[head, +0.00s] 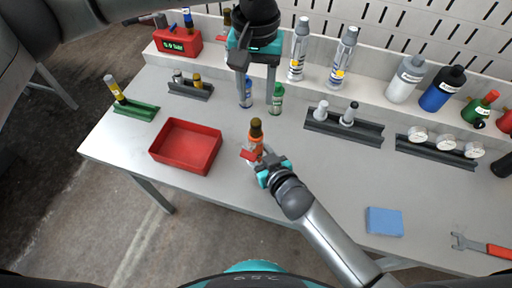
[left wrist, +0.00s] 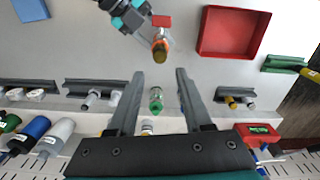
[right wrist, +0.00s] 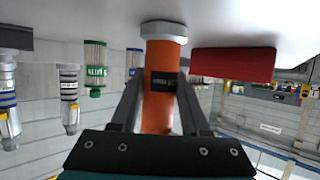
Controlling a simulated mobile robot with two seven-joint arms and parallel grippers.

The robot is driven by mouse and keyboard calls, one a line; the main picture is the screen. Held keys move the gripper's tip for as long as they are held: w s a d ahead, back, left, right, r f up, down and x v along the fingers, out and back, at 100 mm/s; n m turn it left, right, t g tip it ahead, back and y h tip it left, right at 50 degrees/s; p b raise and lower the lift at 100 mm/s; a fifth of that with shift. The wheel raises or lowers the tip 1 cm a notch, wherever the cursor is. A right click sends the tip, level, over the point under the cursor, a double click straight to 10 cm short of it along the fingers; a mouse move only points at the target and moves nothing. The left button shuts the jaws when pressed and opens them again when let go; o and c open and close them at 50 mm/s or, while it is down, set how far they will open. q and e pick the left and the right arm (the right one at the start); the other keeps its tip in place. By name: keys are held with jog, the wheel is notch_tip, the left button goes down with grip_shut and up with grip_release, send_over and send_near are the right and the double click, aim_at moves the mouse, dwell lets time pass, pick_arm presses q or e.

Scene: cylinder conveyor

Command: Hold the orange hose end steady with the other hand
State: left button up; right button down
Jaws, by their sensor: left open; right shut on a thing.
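The orange hose end (head: 256,143) is an upright orange cylinder with a dark label and a brownish top. It stands out over the middle of the table. My right gripper (head: 254,157) is shut around it, and the right wrist view shows the orange body (right wrist: 160,85) between its fingers. In the left wrist view the hose end (left wrist: 160,50) lies just beyond the fingertips. My left gripper (head: 256,98) is open and empty, behind the hose end, pointing down.
A green-banded cylinder (head: 276,100) and a blue-banded one (head: 246,92) stand close by my left fingers. A red tray (head: 186,146) is to the left. Grey racks (head: 343,128) and a shelf of bottles line the back. A blue block (head: 384,222) lies front right. Table around it is clear.

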aim_at(255, 121)
pick_arm(q)
jog(key=o, duration=0.3)
jog(key=shift+s, duration=0.1)
jog(key=shift+o, duration=0.3)
jog(key=shift+d+r, duration=0.1)
jog(key=shift+r, duration=0.2)
jog(key=shift+f, duration=0.1)
notch_tip(255, 121, down, 12)
jog(key=shift+r, duration=0.2)
jog(key=shift+c, duration=0.4)
grip_shut()
dwell(0.4)
dwell(1.1)
